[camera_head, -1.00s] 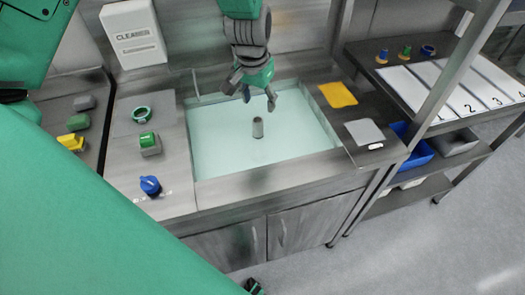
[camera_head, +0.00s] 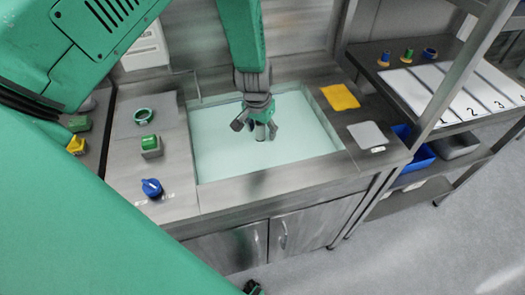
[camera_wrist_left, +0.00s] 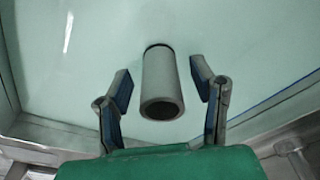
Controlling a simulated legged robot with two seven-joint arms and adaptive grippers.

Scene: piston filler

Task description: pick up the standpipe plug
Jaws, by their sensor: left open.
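The standpipe plug (camera_head: 260,132) is a short grey hollow cylinder standing upright in the pale green liquid of the sink basin (camera_head: 215,150). In the left wrist view the plug (camera_wrist_left: 162,85) shows its open round end towards the camera. My left gripper (camera_head: 258,127) is over the plug in the head view, pointing down. In the wrist view its two fingers (camera_wrist_left: 163,95) are open, one on each side of the plug, with a visible gap on both sides. My right gripper is not in view.
Left of the basin are a green ring (camera_head: 143,116), a green-topped block (camera_head: 150,146) and a blue knob (camera_head: 151,187). A yellow cloth (camera_head: 340,96) and a grey pad (camera_head: 367,135) lie on the right counter. A numbered shelf (camera_head: 440,95) stands further right.

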